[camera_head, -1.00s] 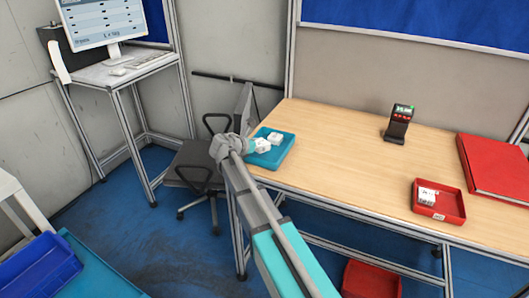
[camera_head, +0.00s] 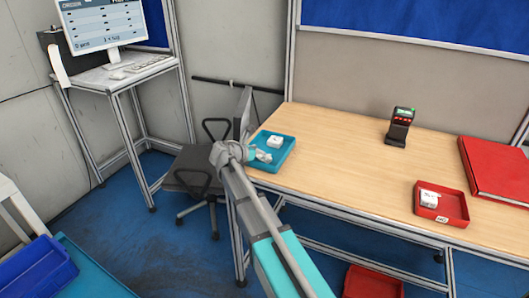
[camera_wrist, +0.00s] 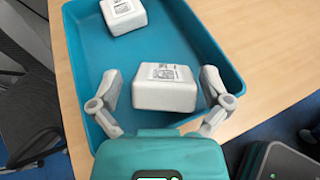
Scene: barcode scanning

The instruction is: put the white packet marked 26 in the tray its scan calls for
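A white packet (camera_wrist: 165,88) with a printed label lies near the front of the teal tray (camera_wrist: 88,65), between my fingers in the wrist view. A second white packet (camera_wrist: 123,14) is farther back in that tray; it also shows in the head view (camera_head: 274,141). My gripper (camera_wrist: 162,82) is open, with a finger on either side of the nearer packet and visible gaps. In the head view, my gripper (camera_head: 262,154) is low over the front of the teal tray (camera_head: 288,150) and partly hides the nearer packet. The numbers on the labels are too small to read.
A dark scanner (camera_head: 398,128) with a lit screen stands on the wooden table (camera_head: 340,150). The middle of the table is clear. A monitor (camera_head: 103,22) stands at the left.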

